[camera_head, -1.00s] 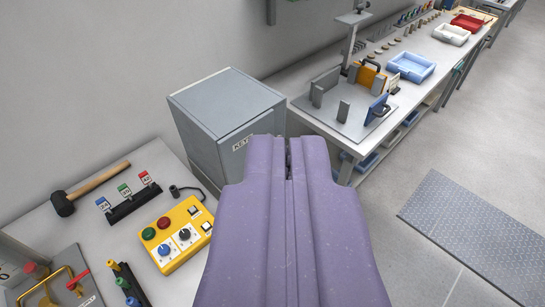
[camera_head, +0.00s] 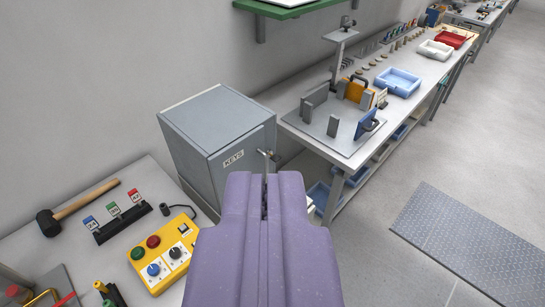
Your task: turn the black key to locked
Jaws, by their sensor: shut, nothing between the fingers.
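A yellow control box (camera_head: 172,265) stands on the left bench, with a green button, a red button and two knobs on white plates. The black knob (camera_head: 175,253) is the right one, beside a blue knob (camera_head: 153,269). No separate black key can be made out, and the plate markings are too small to read. My gripper (camera_head: 265,188), purple, is shut and empty. It points at the grey cabinet labelled KEYS (camera_head: 217,150), well to the right of the box. A small metal handle-like piece (camera_head: 265,153) shows at the cabinet's front, just beyond the gripper.
A mallet (camera_head: 78,209) and a black rack with coloured tags (camera_head: 120,220) lie behind the box. A bench with fixtures and trays (camera_head: 396,82) runs away at the right. A green-edged shelf (camera_head: 286,11) hangs above. The floor (camera_head: 390,170) is open at the right.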

